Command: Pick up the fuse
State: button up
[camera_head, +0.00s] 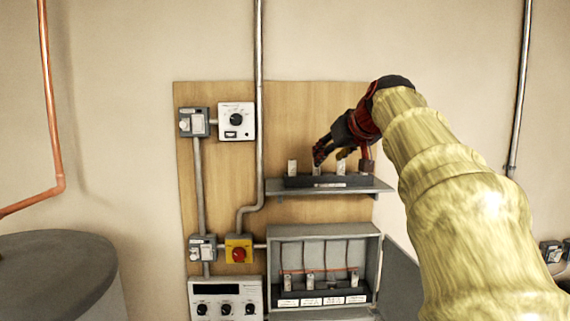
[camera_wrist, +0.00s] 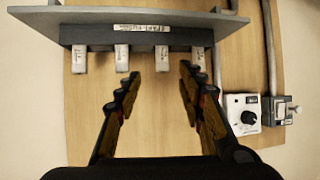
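Several pale fuses stand upright in a dark labelled rack (camera_head: 300,182) on a grey wall shelf (camera_head: 345,188). The leftmost fuse (camera_head: 292,167) and the one beside it (camera_head: 316,170) show in the head view. My gripper (camera_head: 332,154) is just above the rack, its fingers pointing down toward it. In the wrist view, where the shelf appears upside down, my gripper (camera_wrist: 159,78) is open and empty. One fuse (camera_wrist: 162,58) lies roughly in line with the gap between the fingertips, slightly beyond them. My gripper partly covers the rack's right side in the head view.
Below the shelf is an open grey fuse box (camera_head: 325,232) with several fuse positions and its door (camera_head: 402,285) swung right. A dial box (camera_head: 237,121), a red knob on a yellow switch (camera_head: 238,250) and a vertical conduit (camera_head: 258,120) are to the left.

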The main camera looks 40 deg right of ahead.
aim_at(318, 176)
jog(key=p+x, duration=0.1)
jog(key=x, duration=0.7)
jog(key=shift+w+a+r, duration=0.15)
jog(key=shift+a, duration=0.1)
grip_shut()
dwell(0.4)
